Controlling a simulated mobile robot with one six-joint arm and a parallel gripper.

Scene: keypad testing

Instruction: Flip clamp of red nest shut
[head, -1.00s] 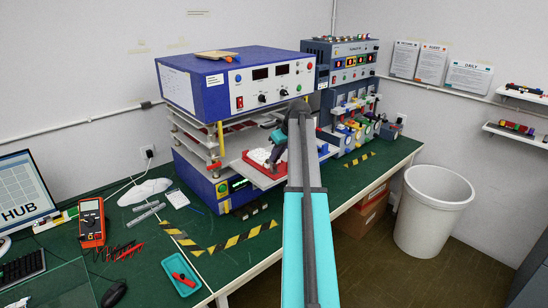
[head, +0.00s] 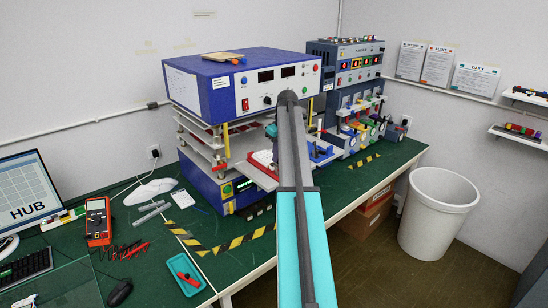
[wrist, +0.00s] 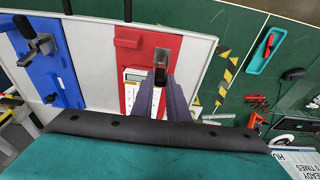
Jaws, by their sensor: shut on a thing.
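The red nest (wrist: 194,62) lies on a light tray in the wrist view, with a white keypad (wrist: 130,92) with a small display in it. Its clamp (wrist: 161,64), a grey upright piece with a dark end, stands at the nest's right part. My gripper (wrist: 162,82) is shut on this clamp, its two dark fingers on either side. The fingers hide part of the keypad and the clamp's foot. In the head view, only a bit of the red nest (head: 262,157) shows; my arm hides the clamp and the fingertips.
A blue nest (wrist: 62,68) with its own clamp lever (wrist: 38,46) sits to the left in the wrist view. The blue-topped test rack (head: 215,92) stands close behind my arm. A teal tray (head: 184,272) and multimeter (head: 98,220) lie on the green bench. A white bin (head: 437,213) stands right.

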